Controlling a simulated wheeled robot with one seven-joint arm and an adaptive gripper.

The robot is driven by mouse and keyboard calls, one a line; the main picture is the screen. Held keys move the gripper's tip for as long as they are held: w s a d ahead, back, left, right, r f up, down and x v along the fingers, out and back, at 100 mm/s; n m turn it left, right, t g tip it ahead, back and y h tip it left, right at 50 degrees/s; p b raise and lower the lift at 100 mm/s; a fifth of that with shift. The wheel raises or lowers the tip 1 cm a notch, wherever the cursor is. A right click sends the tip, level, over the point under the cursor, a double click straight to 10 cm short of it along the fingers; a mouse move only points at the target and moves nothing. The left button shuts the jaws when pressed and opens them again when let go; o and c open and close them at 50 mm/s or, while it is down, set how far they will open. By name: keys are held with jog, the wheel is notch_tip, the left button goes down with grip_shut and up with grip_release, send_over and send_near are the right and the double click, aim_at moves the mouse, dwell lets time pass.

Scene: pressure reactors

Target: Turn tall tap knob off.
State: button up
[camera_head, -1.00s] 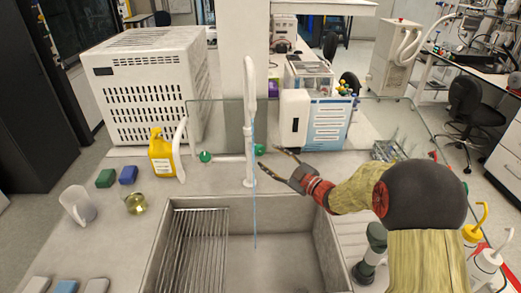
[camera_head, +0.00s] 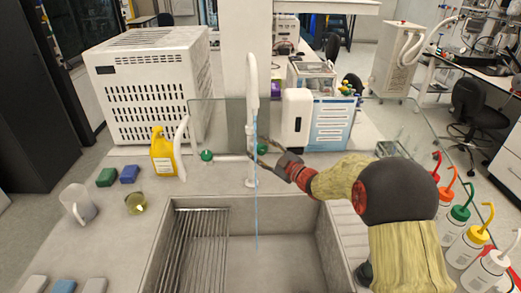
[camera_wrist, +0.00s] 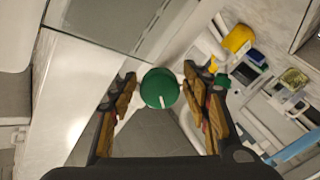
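The tall tap (camera_head: 251,90) stands white behind the sink, and a thin blue water stream (camera_head: 257,215) runs from it. A green knob (camera_head: 262,149) is on its right side and a second green knob (camera_head: 207,155) on its left. My gripper (camera_head: 260,152) reaches in from the right, its fingers around the right knob. In the wrist view, a round green knob (camera_wrist: 160,88) with a white mark lies between the open fingers of my gripper (camera_wrist: 160,76), with gaps on both sides. The other green knob (camera_wrist: 222,80) shows beside the right finger.
The sink (camera_head: 285,255) with a drying rack (camera_head: 197,250) lies in front. A yellow bottle (camera_head: 163,154) stands left of the tap. A glass panel (camera_head: 225,120) rises behind it. Coloured-top wash bottles (camera_head: 465,240) stand at the right edge.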

jog(key=c, duration=1)
jog(key=shift+m+p, duration=0.3)
jog(key=shift+p, duration=0.05)
jog(key=m+p, duration=0.4)
jog(key=shift+r, duration=0.15)
jog(key=m+p, duration=0.3)
jog(key=m, duration=0.2)
jog(key=shift+p, duration=0.35)
jog(key=shift+f+m, duration=0.2)
jog(key=shift+m, duration=0.1)
jog(key=o, duration=1.2)
